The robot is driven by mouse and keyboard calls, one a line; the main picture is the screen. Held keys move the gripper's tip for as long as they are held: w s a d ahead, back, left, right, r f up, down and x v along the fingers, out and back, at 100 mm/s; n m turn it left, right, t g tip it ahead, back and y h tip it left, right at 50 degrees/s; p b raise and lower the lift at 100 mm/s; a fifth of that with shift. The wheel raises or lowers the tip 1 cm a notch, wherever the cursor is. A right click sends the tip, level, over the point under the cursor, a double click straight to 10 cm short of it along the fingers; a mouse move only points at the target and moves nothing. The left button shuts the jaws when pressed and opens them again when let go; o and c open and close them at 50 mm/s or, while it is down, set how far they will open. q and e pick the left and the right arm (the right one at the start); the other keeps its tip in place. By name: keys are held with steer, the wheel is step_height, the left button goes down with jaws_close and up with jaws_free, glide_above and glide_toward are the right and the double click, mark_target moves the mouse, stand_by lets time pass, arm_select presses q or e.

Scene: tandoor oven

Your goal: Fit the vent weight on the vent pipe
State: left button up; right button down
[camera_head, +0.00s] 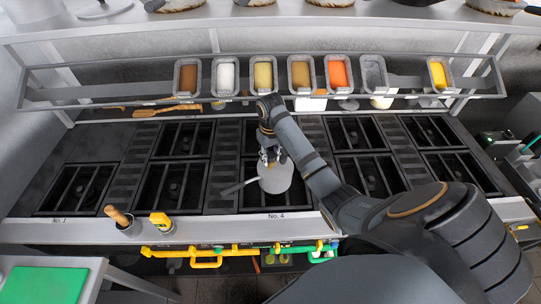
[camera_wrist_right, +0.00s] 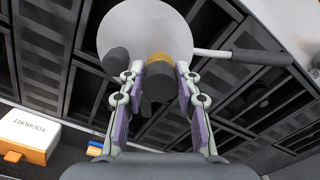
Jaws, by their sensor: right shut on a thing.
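A round grey pressure cooker (camera_head: 275,178) with a long dark handle (camera_head: 238,186) stands on the stove at the burner marked No. 4. Its pale lid also shows in the right wrist view (camera_wrist_right: 150,25). My right gripper (camera_head: 268,153) is over the cooker's lid. In the right wrist view its fingers (camera_wrist_right: 155,100) are shut on a dark cylinder with a brass-coloured part (camera_wrist_right: 157,62), which looks like the vent weight. The vent pipe is hidden, and I cannot tell whether the weight touches it. My left gripper is not in view.
Several food pans (camera_head: 300,75) hang on a rail behind the stove. A cup with a wooden handle (camera_head: 122,221) and a yellow device (camera_head: 161,222) are on the front ledge. A yoghurt carton (camera_wrist_right: 28,137) shows in the right wrist view. The burners beside the cooker are bare.

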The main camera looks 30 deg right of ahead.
steer(key=shift+f, duration=0.3)
stand_by(0.5)
steer(key=shift+f, duration=1.25)
steer(key=c, duration=0.9)
jaws_free()
steer(key=shift+o, duration=0.2)
